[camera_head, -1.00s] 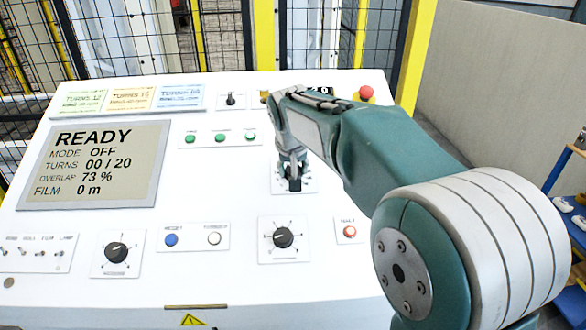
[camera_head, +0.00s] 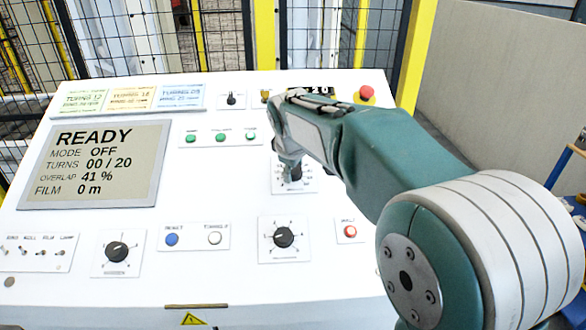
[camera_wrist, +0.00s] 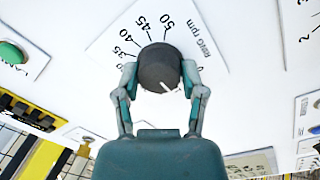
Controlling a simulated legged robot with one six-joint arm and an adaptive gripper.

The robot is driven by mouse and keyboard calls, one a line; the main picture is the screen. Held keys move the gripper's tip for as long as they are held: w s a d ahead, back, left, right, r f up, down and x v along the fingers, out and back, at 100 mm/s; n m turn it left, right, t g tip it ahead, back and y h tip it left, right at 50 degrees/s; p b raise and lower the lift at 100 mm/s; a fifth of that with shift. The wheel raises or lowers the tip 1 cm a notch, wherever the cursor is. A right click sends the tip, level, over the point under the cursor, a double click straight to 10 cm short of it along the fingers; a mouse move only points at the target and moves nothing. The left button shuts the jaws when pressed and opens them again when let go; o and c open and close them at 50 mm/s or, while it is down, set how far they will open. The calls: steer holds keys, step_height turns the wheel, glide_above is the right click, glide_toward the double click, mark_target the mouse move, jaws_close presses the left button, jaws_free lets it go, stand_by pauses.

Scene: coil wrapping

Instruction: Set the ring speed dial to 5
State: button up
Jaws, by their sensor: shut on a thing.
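The ring speed dial, a dark round knob on a white plate marked "RING rpm", sits in the middle of the wrist view (camera_wrist: 158,64). The numbers 35, 40, 45 and 50 show around its far side; the rest of the scale is hidden or cut off. Its white pointer line points down and right in that view, toward a stretch of scale I cannot read. My gripper (camera_wrist: 159,74) is shut on the knob, one finger on each side. In the head view my gripper (camera_head: 290,168) is at the dial plate (camera_head: 308,186), partly hiding the knob.
The panel's screen (camera_head: 95,165) reads READY, mode OFF, turns 00 / 20, overlap 41 %, film 0 m. Other dials stand at front left (camera_head: 116,252) and below my gripper (camera_head: 283,237). Green buttons (camera_head: 220,137) are left of my arm; a red button (camera_head: 367,92) is behind.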

steer(key=shift+f+n, duration=0.2)
steer(key=shift+n, duration=1.6)
steer(key=o, duration=1.1)
steer(key=shift+o, duration=0.2)
steer(key=shift+r, duration=0.1)
steer(key=shift+r, duration=0.15)
steer(key=v, duration=1.1)
steer(key=shift+s+r, duration=0.15)
steer(key=shift+s, duration=0.1)
